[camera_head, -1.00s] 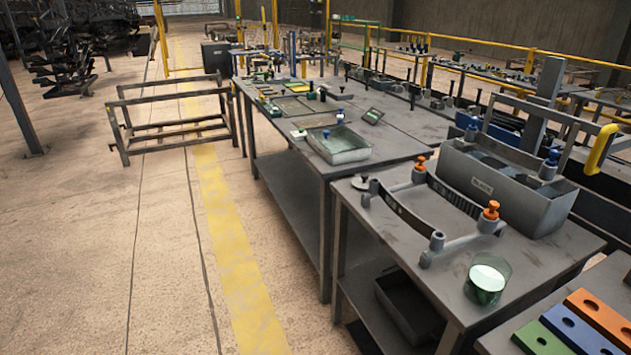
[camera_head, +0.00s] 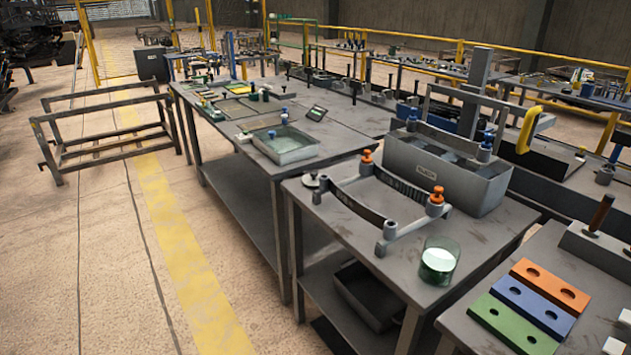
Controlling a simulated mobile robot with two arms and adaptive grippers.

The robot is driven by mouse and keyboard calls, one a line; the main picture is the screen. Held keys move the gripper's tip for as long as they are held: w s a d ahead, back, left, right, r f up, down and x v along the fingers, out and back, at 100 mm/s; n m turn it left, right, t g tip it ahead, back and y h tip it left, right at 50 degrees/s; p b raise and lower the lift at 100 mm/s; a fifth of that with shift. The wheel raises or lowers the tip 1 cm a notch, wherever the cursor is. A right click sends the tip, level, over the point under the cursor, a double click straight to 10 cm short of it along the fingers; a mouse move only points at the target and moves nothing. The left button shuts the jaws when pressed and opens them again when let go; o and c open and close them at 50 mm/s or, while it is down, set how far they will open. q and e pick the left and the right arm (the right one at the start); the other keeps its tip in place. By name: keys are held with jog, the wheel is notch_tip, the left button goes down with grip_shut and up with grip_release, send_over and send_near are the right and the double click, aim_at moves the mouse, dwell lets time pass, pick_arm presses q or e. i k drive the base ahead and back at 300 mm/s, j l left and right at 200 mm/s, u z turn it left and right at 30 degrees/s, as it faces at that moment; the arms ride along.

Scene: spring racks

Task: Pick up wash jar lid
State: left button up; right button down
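A green-tinted glass jar (camera_head: 438,268) with whitish contents stands open near the front edge of the near table (camera_head: 350,255). Neither of my grippers is in view.
A grey bin (camera_head: 440,178) stands behind the rack. Green, blue and orange blocks (camera_head: 530,300) lie on another table at the lower right. A longer table (camera_head: 225,130) with a tray (camera_head: 285,150) is behind.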

aim_at(312, 179)
jog(key=z, duration=0.3)
jog(key=i+j+z, duration=0.8)
jog(key=i+j, duration=0.1)
jog(key=j, duration=0.1)
